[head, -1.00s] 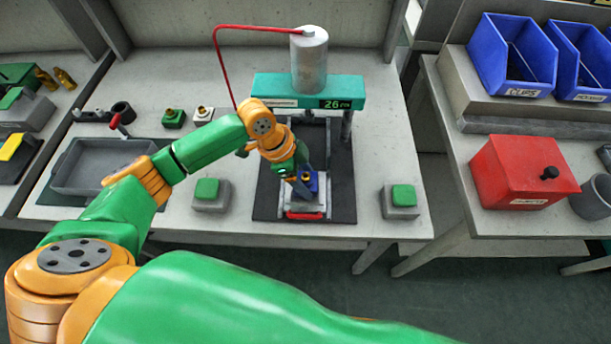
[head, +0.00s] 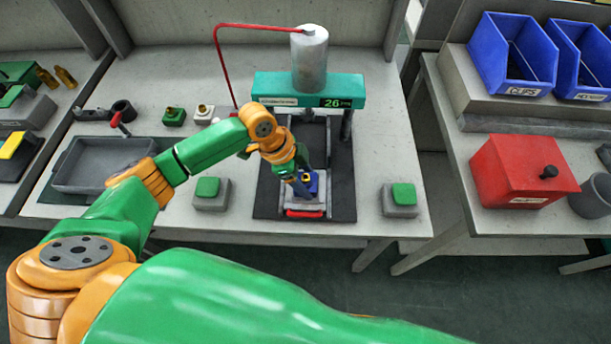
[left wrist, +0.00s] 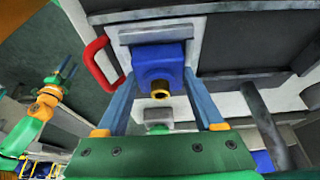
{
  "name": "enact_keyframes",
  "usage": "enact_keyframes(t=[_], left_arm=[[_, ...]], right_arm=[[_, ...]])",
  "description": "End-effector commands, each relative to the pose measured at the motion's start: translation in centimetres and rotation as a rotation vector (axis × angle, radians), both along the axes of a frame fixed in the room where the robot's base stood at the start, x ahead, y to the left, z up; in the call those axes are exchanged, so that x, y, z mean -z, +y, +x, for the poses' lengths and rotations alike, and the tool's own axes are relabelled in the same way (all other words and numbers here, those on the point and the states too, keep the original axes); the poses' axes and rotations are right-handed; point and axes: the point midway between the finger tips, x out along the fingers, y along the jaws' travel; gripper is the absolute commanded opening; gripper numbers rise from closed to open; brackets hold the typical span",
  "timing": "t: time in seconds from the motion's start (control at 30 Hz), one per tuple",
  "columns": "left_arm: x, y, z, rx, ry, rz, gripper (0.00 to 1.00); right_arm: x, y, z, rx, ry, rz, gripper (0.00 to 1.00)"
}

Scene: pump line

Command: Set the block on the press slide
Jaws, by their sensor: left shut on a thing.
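The blue block (head: 308,184) with a brass fitting on it is at the front of the press. It shows larger in the left wrist view (left wrist: 172,66). My left gripper (head: 303,187) is shut on it, with a finger along each side in the left wrist view (left wrist: 158,85). The block is over the pale press slide (head: 312,208), which has a red handle (head: 305,213) at its front. I cannot tell whether the block touches the slide. What seems to be my right gripper (left wrist: 67,70) is small at the left of the wrist view, away from the block.
The teal press bridge (head: 310,88) with its grey cylinder stands behind the slide. Green-topped button boxes stand left (head: 211,193) and right (head: 400,200) of the black press base (head: 343,185). A grey tray (head: 100,165) and two small fittings are at the left.

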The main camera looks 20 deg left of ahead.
Motion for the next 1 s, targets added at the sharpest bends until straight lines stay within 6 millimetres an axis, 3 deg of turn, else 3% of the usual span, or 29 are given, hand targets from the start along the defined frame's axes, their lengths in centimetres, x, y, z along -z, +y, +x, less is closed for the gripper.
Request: enact_keyframes(t=[1.0], left_arm=[[0.45,-0.03,0.02,0.0,0.0,-0.001,0.0]], right_arm=[[0.21,-0.01,0.0,0.001,0.0,0.0,0.5]])
